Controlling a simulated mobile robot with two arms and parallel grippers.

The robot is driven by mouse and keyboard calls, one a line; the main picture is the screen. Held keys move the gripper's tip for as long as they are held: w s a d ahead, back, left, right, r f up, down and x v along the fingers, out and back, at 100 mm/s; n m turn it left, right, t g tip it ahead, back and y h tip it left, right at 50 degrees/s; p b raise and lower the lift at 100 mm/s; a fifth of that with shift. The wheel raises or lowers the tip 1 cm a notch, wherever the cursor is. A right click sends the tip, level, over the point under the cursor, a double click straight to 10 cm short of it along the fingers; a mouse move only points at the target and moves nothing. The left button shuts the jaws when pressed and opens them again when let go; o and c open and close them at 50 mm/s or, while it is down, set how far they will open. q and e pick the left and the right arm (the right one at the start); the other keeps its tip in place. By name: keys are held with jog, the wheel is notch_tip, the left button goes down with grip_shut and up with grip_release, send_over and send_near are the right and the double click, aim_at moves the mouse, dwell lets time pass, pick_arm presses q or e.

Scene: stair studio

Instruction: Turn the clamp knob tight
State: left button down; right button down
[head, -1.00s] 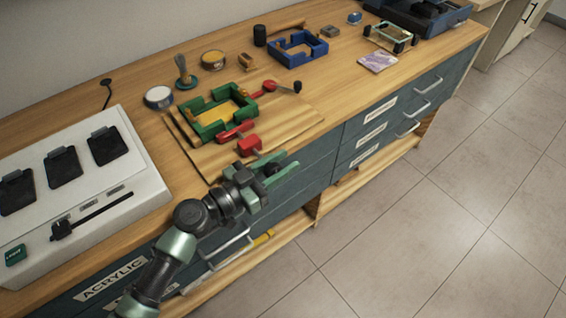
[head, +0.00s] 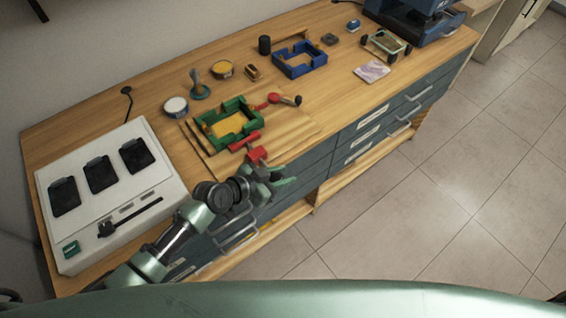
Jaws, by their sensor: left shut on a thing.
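A green frame (head: 206,136) with an orange-yellow inside lies on a wooden board (head: 292,128) on the bench. A red clamp (head: 245,141) sits against its front side. The clamp's red block-like knob (head: 257,154) is at the board's front edge. My left gripper (head: 268,172) is at this knob and shut on it; its fingers partly hide the contact. A second red clamp part (head: 269,102) with a dark round end (head: 297,100) is at the frame's right side. My right gripper is not in view.
A white device with black pads (head: 150,190) stands at the left. Tins (head: 176,107), a stamp-like tool (head: 199,88), a blue frame (head: 300,68) and a dark blue machine (head: 420,22) stand along the bench. Drawer handles (head: 420,95) stick out in front. The floor at right is clear.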

aim_at(271, 181)
pick_arm(q)
jog(key=shift+s+d+f+g+y+p, duration=0.2)
jog(key=shift+s+f+g+y+p, duration=0.2)
jog(key=shift+p, duration=0.35)
jog(key=shift+s, duration=0.1)
jog(key=c, duration=1.2)
grip_release()
jog(key=shift+c, duration=0.2)
jog(key=shift+r, duration=0.15)
jog(key=shift+w+r, duration=0.15)
jog(key=shift+w, duration=0.05)
jog(key=shift+b+v, duration=0.65)
jog(key=shift+v, duration=3.25)
jog(key=shift+s, duration=0.1)
